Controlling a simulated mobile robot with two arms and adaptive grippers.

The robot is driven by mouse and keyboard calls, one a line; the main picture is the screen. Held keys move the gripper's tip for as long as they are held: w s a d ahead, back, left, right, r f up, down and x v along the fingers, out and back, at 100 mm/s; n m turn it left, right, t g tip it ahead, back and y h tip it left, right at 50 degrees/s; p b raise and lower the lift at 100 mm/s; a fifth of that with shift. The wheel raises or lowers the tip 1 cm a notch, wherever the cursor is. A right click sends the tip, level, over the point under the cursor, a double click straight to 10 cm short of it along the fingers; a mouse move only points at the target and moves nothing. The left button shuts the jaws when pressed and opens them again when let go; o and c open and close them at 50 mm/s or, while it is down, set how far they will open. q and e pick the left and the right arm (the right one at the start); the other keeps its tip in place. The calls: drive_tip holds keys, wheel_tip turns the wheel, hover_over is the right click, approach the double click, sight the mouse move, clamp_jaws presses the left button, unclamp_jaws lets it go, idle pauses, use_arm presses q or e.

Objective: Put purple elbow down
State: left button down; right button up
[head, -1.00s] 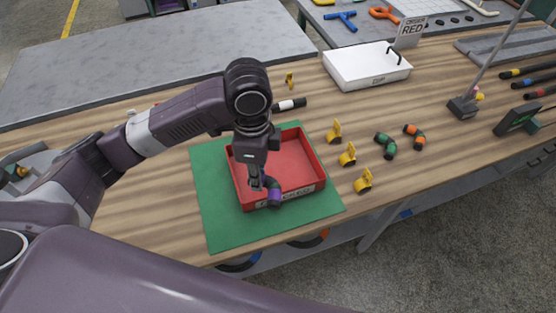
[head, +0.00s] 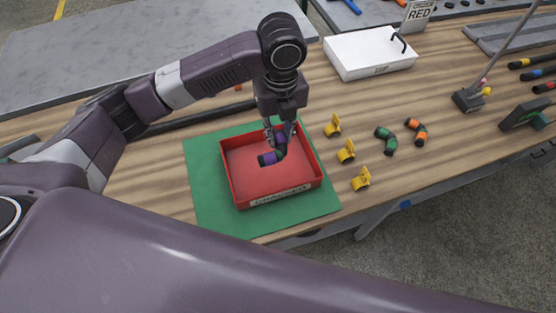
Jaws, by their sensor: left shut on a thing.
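The gripper points down and is shut on the elbow's upper end. The elbow is over the red tray (head: 240,187); I cannot tell whether it touches the tray floor. The tray sits on a green mat (head: 205,190) and has a partly legible label on its front wall. My right gripper is not in view.
Several yellow clips (head: 346,151) stand right of the tray. A green elbow (head: 386,140) and an orange elbow (head: 416,131) lie farther right. A white box (head: 368,57) stands behind. A dark hose (head: 200,117) lies behind the tray.

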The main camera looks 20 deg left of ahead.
use_arm(q)
hover_over(279, 169)
wheel_tip(279, 169, down, 8)
drive_tip(key=shift+p, duration=0.45)
wheel_tip(279, 169, down, 5)
drive_tip(key=shift+d+r+p, duration=0.1)
drive_tip(key=shift+p, duration=0.2)
drive_tip(key=shift+f, duration=0.2)
drive_tip(key=shift+f, duration=0.15)
drive_tip(key=c, duration=1.7)
unclamp_jaws()
drive_tip(key=shift+c, duration=0.2)
